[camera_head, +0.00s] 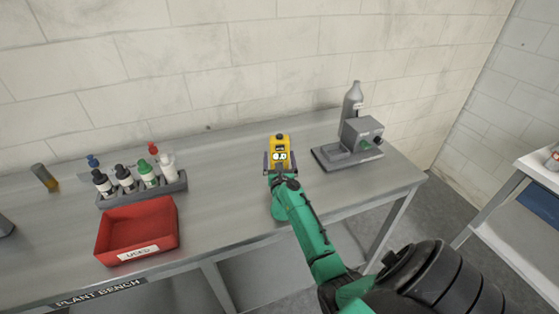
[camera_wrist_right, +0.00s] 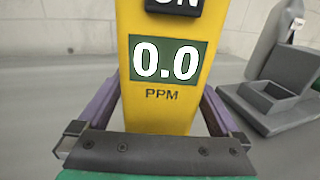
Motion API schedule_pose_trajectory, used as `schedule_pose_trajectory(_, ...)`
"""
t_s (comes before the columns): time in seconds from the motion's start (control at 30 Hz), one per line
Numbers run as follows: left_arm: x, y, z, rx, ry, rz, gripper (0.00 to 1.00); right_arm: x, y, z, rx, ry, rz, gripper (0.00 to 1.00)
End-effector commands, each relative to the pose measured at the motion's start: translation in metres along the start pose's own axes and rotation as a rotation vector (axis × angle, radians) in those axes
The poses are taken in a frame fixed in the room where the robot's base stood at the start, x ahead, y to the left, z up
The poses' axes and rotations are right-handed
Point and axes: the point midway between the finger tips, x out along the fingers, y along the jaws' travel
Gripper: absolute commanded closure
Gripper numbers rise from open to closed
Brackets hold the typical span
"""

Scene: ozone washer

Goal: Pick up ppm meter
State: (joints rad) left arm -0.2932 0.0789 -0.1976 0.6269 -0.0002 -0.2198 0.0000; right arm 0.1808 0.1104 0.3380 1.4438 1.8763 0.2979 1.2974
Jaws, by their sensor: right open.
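The ppm meter (camera_head: 280,146) is a yellow upright box on the bench, near the middle of the head view. It fills the centre of the right wrist view (camera_wrist_right: 165,105), where its display reads 0.0 above the letters PPM. My right gripper (camera_head: 279,163) is at the meter, with one finger on each side of it. In the right wrist view the open jaws (camera_wrist_right: 160,115) straddle the meter's lower part, with a narrow gap seeming to show at the sides. The fingertips are partly hidden behind the meter. My left gripper is not in view.
A grey device (camera_head: 360,140) with a grey bottle (camera_head: 352,102) behind it stands right of the meter. On the left are a rack (camera_head: 150,192) of small bottles, a red tray (camera_head: 138,254) labelled USED and a tilted vial (camera_head: 44,177). The bench between rack and meter is clear.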

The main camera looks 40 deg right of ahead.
Motion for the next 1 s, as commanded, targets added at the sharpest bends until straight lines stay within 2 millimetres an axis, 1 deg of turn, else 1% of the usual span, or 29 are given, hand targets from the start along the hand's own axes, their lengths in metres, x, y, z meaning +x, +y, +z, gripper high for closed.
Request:
schedule_pose_trajectory(0.03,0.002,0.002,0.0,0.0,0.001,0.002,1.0,0.005,0.0,-0.001,0.0,0.0,0.0,0.0)
schedule_pose_trajectory(0.07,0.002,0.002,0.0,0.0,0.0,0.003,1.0,0.007,0.0,-0.001,-0.001,0.001,0.0,0.0)
schedule_pose_trajectory(0.23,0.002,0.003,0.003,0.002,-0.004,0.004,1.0,0.006,0.0,-0.001,-0.001,0.001,0.001,0.0)
schedule_pose_trajectory(0.27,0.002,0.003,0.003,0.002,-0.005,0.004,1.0,0.006,0.0,-0.001,-0.001,0.001,0.001,0.08)
schedule_pose_trajectory(0.3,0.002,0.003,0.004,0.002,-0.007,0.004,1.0,0.006,0.0,-0.001,-0.001,0.001,0.001,0.23)
schedule_pose_trajectory(0.37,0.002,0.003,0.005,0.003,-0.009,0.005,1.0,0.006,0.0,-0.001,-0.001,0.001,0.001,0.46)
schedule_pose_trajectory(0.4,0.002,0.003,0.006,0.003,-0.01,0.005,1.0,0.006,0.0,-0.001,-0.001,0.001,0.001,0.61)
schedule_pose_trajectory(0.47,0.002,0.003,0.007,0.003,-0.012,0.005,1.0,0.006,0.0,-0.001,-0.001,0.001,0.001,0.84)
schedule_pose_trajectory(0.5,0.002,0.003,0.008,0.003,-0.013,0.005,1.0,0.006,0.0,0.0,-0.001,-0.001,0.001,0.91)
schedule_pose_trajectory(0.67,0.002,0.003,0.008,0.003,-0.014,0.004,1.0,0.006,0.0,0.0,-0.001,-0.001,0.001,0.91)
schedule_pose_trajectory(0.77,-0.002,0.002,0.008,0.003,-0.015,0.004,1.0,0.006,0.0,0.004,-0.001,-0.001,0.001,0.91)
schedule_pose_trajectory(0.87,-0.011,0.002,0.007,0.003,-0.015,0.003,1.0,0.006,0.0,0.016,-0.001,-0.002,0.001,0.91)
schedule_pose_trajectory(0.97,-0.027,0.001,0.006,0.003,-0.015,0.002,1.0,0.007,0.0,0.038,0.0,-0.003,0.001,0.91)
schedule_pose_trajectory(1.0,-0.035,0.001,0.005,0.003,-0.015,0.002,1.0,0.007,0.0,0.05,-0.002,-0.004,0.001,0.91)
